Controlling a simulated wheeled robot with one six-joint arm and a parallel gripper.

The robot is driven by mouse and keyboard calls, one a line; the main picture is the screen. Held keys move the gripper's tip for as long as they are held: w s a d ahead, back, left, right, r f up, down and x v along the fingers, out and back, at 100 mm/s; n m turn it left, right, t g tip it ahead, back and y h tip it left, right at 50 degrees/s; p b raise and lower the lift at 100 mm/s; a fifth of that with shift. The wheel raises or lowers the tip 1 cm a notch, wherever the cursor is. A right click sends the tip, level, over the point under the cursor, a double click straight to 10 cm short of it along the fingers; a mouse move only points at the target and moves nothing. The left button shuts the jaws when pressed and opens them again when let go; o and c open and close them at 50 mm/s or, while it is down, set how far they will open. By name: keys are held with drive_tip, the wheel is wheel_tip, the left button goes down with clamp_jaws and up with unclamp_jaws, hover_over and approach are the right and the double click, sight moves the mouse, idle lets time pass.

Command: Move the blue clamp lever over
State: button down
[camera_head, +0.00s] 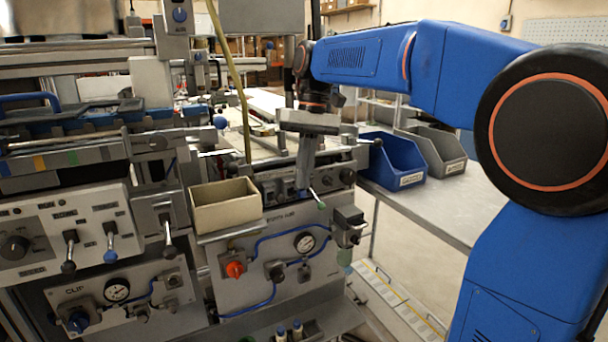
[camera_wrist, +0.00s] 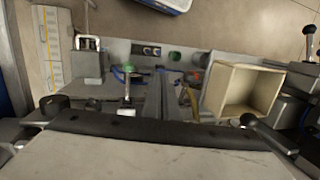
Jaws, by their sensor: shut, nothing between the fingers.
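A lever with a blue knob (camera_head: 110,256) hangs down on the left front panel, to the right of a similar dark-knobbed lever (camera_head: 68,266). My gripper (camera_head: 303,187) points down in front of the right-hand panel, well to the right of the blue-knobbed lever. Its fingers are together and hold nothing; they also show in the wrist view (camera_wrist: 161,72). A green-tipped lever (camera_head: 320,204) is close by the fingers, and its green knob shows in the wrist view (camera_wrist: 130,69). I cannot make out the blue-knobbed lever in the wrist view.
A cream open box (camera_head: 202,216) juts out between the panels. Another lever with a dark knob (camera_head: 169,252) hangs left of it. A yellowish pole (camera_head: 233,75) rises behind the box. A blue bin (camera_head: 393,170) and a grey bin (camera_head: 437,157) stand on the right-hand table.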

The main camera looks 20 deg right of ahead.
drive_tip(key=shift+s, duration=0.15)
drive_tip(key=shift+s+d+f+t+y, duration=0.15)
drive_tip(key=shift+s+f+t+y, duration=0.15)
drive_tip(key=shift+s+f+t, duration=0.6)
drive_tip(key=shift+f+t, duration=0.55)
drive_tip(key=shift+t, duration=0.65)
drive_tip(key=shift+r, duration=0.9)
